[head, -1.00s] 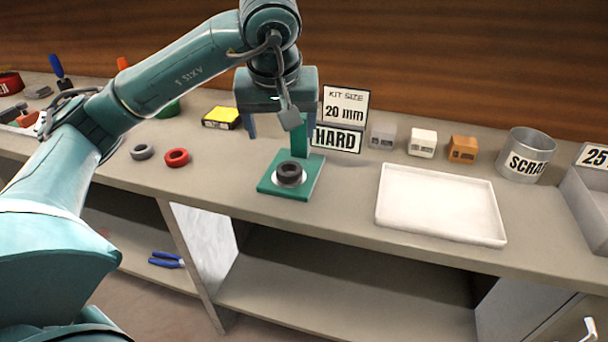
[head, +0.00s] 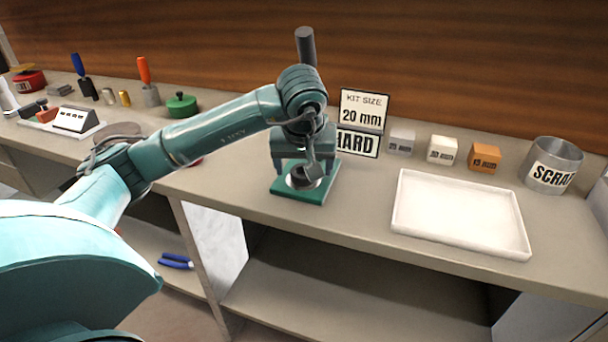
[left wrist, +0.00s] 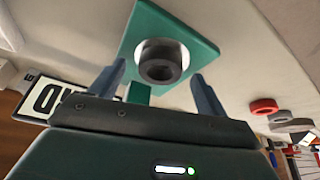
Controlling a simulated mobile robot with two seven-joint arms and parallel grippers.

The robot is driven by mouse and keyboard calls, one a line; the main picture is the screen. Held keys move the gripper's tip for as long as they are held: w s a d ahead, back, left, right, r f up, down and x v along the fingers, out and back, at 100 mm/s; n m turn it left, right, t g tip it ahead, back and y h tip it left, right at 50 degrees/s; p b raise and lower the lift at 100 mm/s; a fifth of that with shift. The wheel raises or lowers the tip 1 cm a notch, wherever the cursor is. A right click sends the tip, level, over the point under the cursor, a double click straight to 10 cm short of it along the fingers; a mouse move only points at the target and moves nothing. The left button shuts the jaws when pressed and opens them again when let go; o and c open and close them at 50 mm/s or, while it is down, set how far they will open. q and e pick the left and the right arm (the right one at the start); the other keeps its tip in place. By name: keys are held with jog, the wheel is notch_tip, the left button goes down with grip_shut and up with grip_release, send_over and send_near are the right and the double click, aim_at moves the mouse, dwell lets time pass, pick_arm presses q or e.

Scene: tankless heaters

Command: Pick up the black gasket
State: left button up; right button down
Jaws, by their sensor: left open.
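The black gasket (left wrist: 160,52) is a thick dark ring on a white round seat on the green stand (head: 292,194). In the head view the gasket (head: 302,181) is partly hidden behind my left gripper (head: 302,174). My left gripper is open and points down over the stand. In the left wrist view, the fingers of the gripper (left wrist: 158,71) stand apart, one on each side of the gasket in the picture. They do not appear to touch it. My right gripper is not in view.
The "20 mm" sign (head: 362,110) and "HARD" sign (head: 358,143) stand behind the stand. A white tray (head: 460,213) lies to the right, before several small blocks. A SCRAP can (head: 552,165) is farther right. A red ring (left wrist: 264,106) shows in the wrist view.

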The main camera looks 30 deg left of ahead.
aim_at(304, 172)
pick_arm(q)
jog(key=shift+w+f, duration=0.1)
jog(key=shift+f, duration=0.3)
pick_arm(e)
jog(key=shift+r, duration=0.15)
pick_arm(q)
jog(key=shift+c, duration=0.2)
jog(key=c, duration=1.1)
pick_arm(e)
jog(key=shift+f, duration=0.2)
